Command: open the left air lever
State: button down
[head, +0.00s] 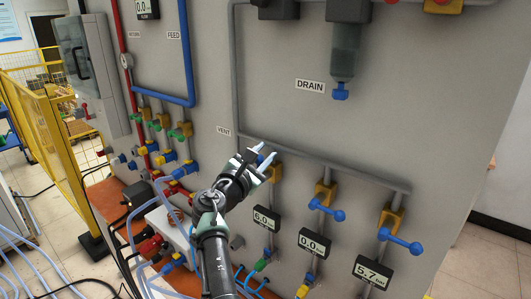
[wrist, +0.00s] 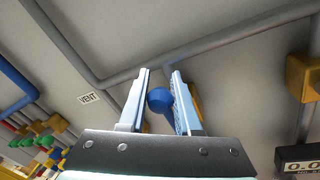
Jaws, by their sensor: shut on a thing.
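The left air lever is blue, on the leftmost of the valves below the grey vent pipe. Its round blue knob (wrist: 159,98) shows between the fingers in the wrist view. My gripper (head: 266,158) is at this valve in the head view, with its two pale fingers around the lever, shut on it. The valve's orange body (head: 274,172) is partly hidden behind the fingers. The gripper hides most of the lever's arm, so its exact angle cannot be told.
The middle blue lever (head: 327,209) and right blue lever (head: 400,240) point right and slightly down. Gauges read 6.0 (head: 266,218), 0.0 (head: 314,243) and 5.7 (head: 373,272). The grey vent pipe (head: 330,167) runs close above the valves. Red and blue piping stands at left.

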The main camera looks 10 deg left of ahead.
jog(key=shift+a, duration=0.1)
jog(key=c, duration=0.6)
grip_release()
jog(key=shift+b+v, duration=1.3)
jog(key=shift+v, duration=5.2)
